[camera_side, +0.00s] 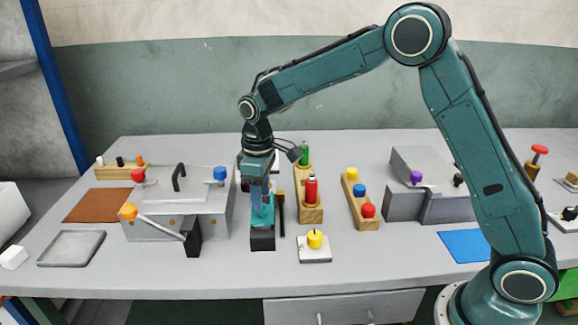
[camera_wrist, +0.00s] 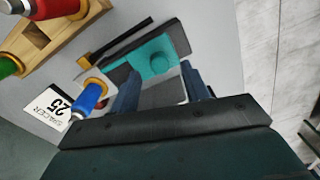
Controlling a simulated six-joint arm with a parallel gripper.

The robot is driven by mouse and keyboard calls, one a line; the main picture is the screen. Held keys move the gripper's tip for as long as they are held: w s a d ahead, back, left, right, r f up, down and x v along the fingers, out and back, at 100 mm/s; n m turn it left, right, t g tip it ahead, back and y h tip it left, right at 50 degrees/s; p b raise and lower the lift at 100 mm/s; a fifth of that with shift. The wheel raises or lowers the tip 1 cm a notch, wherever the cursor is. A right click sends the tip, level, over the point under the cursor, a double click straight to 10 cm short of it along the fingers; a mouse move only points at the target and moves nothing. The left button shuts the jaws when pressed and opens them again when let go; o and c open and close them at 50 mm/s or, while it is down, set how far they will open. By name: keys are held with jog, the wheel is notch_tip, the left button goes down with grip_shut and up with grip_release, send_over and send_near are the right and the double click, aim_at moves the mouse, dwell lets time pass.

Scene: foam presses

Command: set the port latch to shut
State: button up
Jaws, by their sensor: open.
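My gripper (camera_side: 262,208) points down over a small dark block with a teal part (camera_side: 262,216) on top. In the wrist view the teal part (camera_wrist: 150,64) has a round raised knob, and the dark block (camera_wrist: 172,38) shows around it. My gripper (camera_wrist: 160,84) is open, its two blue-grey fingers on either side of the teal part's near side; I cannot tell whether they touch it. No label marks the port latch, so I cannot tell whether this teal part is it. The fingers partly hide the block.
A grey press (camera_side: 205,212) with an orange-ball lever (camera_side: 129,211) stands left; another grey press (camera_side: 402,200) stands right. A wooden rack with a red bottle (camera_side: 311,190) is close on the right. A yellow knob (camera_side: 315,239) is in front.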

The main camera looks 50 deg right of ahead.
jog(key=shift+f, duration=1.75)
grip_shut()
